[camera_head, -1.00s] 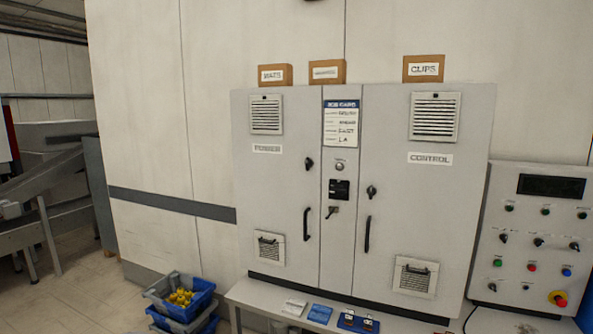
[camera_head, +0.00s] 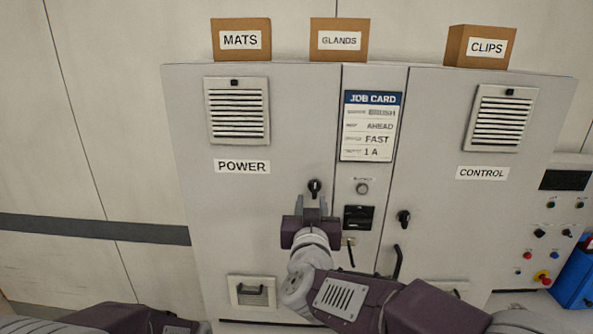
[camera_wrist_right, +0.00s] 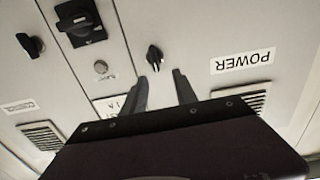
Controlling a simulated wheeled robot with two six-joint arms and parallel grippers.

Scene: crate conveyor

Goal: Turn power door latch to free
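The power door latch (camera_head: 315,187) is a small black knob on the grey POWER door (camera_head: 205,185), beside the door's right edge. Its handle looks roughly upright. The POWER door sits shut. My right gripper (camera_head: 313,205) is just below the latch in the head view, with its fingers pointing at the door. In the right wrist view, which is upside down, the open fingers (camera_wrist_right: 162,80) are apart and the latch (camera_wrist_right: 154,56) shows just beyond their tips, with nothing between them. My left gripper is out of view.
A JOB CARD (camera_head: 371,126), a small round button (camera_head: 362,188) and a black switch (camera_head: 358,217) are on the middle panel. The CONTROL door (camera_head: 465,220) has its own latch (camera_head: 404,218). Labelled boxes stand on the cabinet top. A blue bin (camera_head: 577,278) is at far right.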

